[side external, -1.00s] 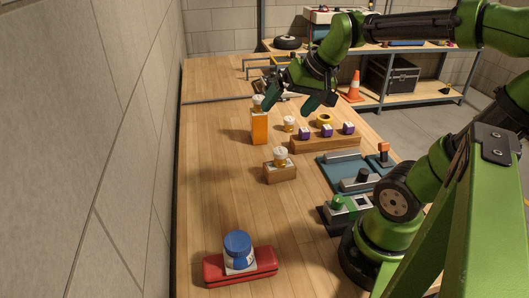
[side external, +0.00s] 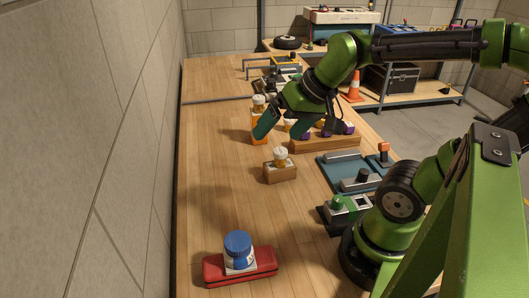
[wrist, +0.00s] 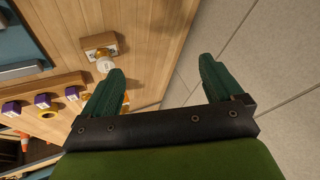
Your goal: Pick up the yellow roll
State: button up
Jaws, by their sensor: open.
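My gripper (side external: 284,127) is open and empty, pointing down above the table between the orange bottle and the long block. In the wrist view my two green fingers (wrist: 160,70) are spread apart, with table and wall behind them. The roll is well to the left of both fingers in that view.
The long wooden block (side external: 328,143) carries purple items. An orange bottle (side external: 257,133) stands left of my gripper, partly hidden. A small wooden block (side external: 280,173) bears a white-capped bottle. A red case (side external: 240,267) with a blue-lidded jar is in front. The table's left side is clear.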

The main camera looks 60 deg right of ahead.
jog(key=w+d+m+g+h, duration=0.15)
jog(key=w+d, duration=0.25)
jog(key=d, duration=0.5)
jog(key=w+d+m+g, duration=0.1)
jog(key=w+d+m, duration=0.25)
jog(key=d, duration=0.55)
jog(key=s+d+f+g, duration=0.1)
jog(key=d+f, duration=0.2)
jog(key=d, duration=1.1)
jog(key=d+f+g, duration=0.2)
jog(key=d+f, duration=0.1)
jog(key=d, duration=1.1)
jog(key=shift+m+h, duration=0.3)
jog(key=shift+h, duration=0.15)
jog(key=f, duration=1.1)
jog(key=shift+w+d, duration=0.2)
jog(key=shift+d, duration=0.1)
jog(key=shift+f, duration=2.7)
jog(key=c, duration=1.1)
jog(key=shift+r, duration=0.1)
